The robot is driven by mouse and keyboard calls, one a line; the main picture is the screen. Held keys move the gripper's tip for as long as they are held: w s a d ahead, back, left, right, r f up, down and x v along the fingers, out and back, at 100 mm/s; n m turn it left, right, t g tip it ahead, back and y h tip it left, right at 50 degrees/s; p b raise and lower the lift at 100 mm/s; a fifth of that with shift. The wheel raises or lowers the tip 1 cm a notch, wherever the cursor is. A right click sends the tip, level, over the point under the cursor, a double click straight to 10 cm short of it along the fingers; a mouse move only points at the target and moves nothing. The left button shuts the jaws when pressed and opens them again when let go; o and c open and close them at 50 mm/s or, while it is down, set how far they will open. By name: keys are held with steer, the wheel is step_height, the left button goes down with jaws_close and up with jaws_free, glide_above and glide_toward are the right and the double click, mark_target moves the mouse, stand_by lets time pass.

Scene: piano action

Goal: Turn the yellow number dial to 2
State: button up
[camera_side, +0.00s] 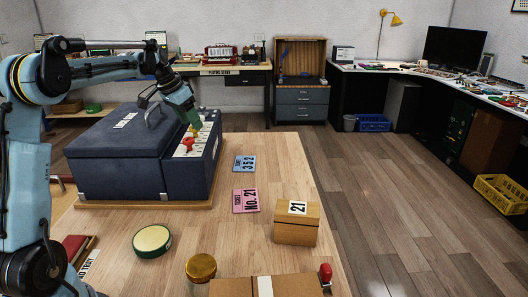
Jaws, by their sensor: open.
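A dark blue case (115,150) stands on the wooden table. A pale panel with markings (203,139) lies along the top of its right-hand section. The small yellow dial (195,131) sits on this panel, and a red dial (187,145) sits just nearer the camera. My gripper (192,123) is open and points down at the panel, right over the yellow dial. It partly hides the yellow dial. I cannot tell whether the fingers touch it. The number the dial points to is too small to read.
A blue ticket (244,163) and a pink ticket (245,201) lie right of the case. A wooden box marked 21 (297,224), a round green-rimmed tin (152,240) and a gold-lidded jar (201,268) stand nearer the camera. The table's right edge is close by.

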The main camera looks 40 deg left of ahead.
steer(key=shift+x, duration=0.95)
steer(key=c, duration=1)
